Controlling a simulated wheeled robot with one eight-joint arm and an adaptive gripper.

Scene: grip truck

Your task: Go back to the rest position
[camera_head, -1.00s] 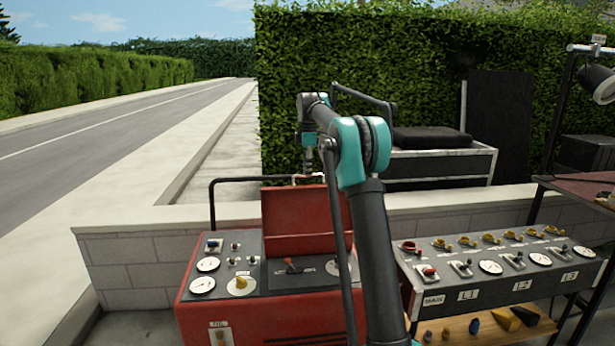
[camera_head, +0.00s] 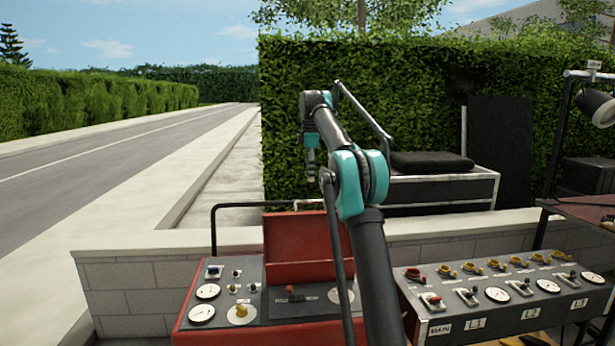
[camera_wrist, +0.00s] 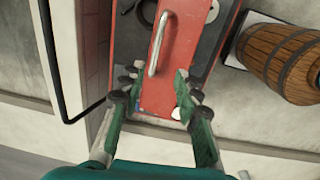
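My gripper (camera_head: 311,172) hangs at the end of my raised arm, above the open red lid (camera_head: 300,238) of the red control box (camera_head: 265,333). In the wrist view my gripper (camera_wrist: 157,82) has its two green fingers spread apart, with nothing between them. The red lid (camera_wrist: 155,95) and its pale metal handle (camera_wrist: 157,45) lie beyond the fingers, apart from them. In the head view the lid stands up, and the handle's top shows just behind its upper edge.
A grey switch panel (camera_head: 470,318) stands right of the red box. A low block wall (camera_head: 120,272) and a black rail (camera_head: 213,230) are behind. A wooden barrel (camera_wrist: 280,62) shows in the wrist view. A lamp (camera_head: 597,107) stands at the right.

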